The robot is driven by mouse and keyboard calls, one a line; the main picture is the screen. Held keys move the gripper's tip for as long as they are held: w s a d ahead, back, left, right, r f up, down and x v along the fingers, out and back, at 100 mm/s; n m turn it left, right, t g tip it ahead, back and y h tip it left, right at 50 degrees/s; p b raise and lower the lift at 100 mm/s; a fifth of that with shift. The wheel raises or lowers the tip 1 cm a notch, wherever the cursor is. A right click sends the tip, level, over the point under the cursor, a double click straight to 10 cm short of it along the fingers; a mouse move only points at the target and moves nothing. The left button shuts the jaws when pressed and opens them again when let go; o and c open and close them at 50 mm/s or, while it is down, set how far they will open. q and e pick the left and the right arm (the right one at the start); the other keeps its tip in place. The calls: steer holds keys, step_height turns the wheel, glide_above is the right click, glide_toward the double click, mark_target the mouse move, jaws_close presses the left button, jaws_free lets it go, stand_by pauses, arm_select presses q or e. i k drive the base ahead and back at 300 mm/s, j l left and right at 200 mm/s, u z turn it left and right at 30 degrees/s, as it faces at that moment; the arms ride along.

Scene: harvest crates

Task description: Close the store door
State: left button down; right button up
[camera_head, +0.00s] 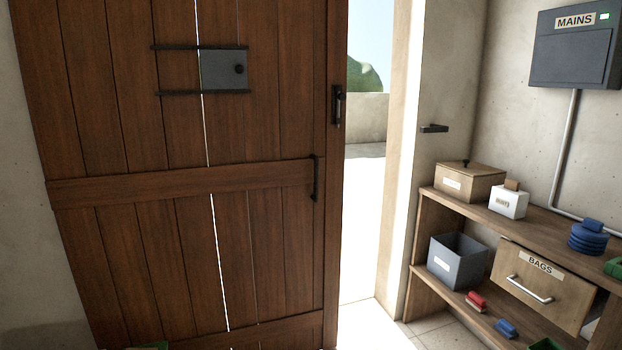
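The store door (140,241) is brown wooden planks with a cross rail, on the left of the head view. It stands ajar, with a bright gap between its right edge and the door frame (396,150). A dark vertical handle (316,178) is on the rail near the door's right edge. A black latch (337,106) sits on the edge above it. A grey plate with a dark knob (223,69) is higher on the door. Neither of my grippers shows.
A wooden shelf unit (415,270) stands right of the doorway, holding a lidded wooden box (468,181), a white box (508,202), a grey bin (457,262) and an angled drawer marked BAGS (540,290). A dark bracket (434,128) sticks out from the wall. A MAINS box (575,48) hangs above.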

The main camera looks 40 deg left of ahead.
mark_target(113, 92)
steer(key=i+u, duration=0.45)
steer(key=i+l+u, duration=0.1)
steer(key=i+u, duration=0.35)
steer(key=i, duration=0.15)
